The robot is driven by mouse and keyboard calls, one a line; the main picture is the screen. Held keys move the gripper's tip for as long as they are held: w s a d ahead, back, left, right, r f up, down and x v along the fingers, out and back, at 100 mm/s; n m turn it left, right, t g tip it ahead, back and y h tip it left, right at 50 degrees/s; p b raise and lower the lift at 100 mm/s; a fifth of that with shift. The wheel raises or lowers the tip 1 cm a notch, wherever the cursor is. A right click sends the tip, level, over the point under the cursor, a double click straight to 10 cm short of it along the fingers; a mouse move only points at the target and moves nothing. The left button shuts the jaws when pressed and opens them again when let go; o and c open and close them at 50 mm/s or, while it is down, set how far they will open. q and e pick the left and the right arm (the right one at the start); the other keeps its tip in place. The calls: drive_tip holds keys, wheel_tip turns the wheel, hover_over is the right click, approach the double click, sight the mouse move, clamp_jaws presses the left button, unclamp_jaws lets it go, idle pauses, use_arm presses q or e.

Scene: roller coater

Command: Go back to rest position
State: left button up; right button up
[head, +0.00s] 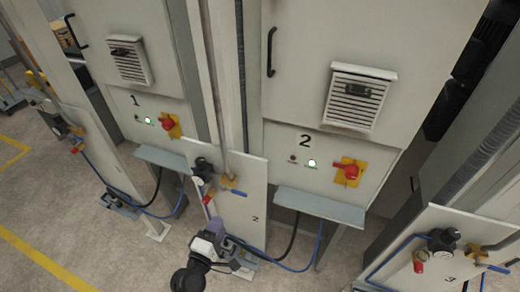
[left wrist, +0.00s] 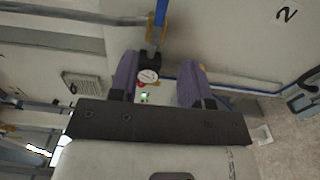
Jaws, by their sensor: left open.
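My left gripper (head: 216,228) is low in the middle of the head view, in front of the lower part of the white panel marked 2 (head: 247,198). In the left wrist view, its two purple fingers (left wrist: 158,82) stand apart with nothing held between them. A round pressure gauge (left wrist: 148,76) shows through the gap, beyond the fingers. The same panel carries a gauge and regulator (head: 202,167) and a valve with a blue handle (head: 236,192), above the gripper in the head view. Whether the fingers touch the panel cannot be told. My right gripper is not in view.
Cabinets 1 and 2 have red rotary switches (head: 167,123) (head: 348,172) on yellow plates and lit green lamps. A grey ledge (head: 320,206) juts out below cabinet 2. Panel 3 (head: 440,262) stands at lower right. Blue hoses hang low. Open floor (head: 105,240) lies at lower left.

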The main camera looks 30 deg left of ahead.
use_arm(q)
drive_tip(key=s+d+f+m+g+h, duration=0.45)
drive_tip(key=s+d+m+g, duration=0.35)
drive_tip(key=m, duration=0.8)
drive_tip(key=s+r+m+g+y+p, duration=0.1)
drive_tip(key=s+r+m+g+p, duration=0.1)
drive_tip(key=s, duration=0.5)
drive_tip(key=s+r+m+g+y+p, duration=0.1)
drive_tip(key=s+r+m+g+p, duration=0.2)
drive_tip(key=s+p, duration=0.4)
drive_tip(key=shift+s+a+r+g, duration=0.3)
drive_tip(key=shift+s+r+g, duration=0.25)
drive_tip(key=shift+r+g, duration=0.25)
drive_tip(key=shift+y, duration=0.25)
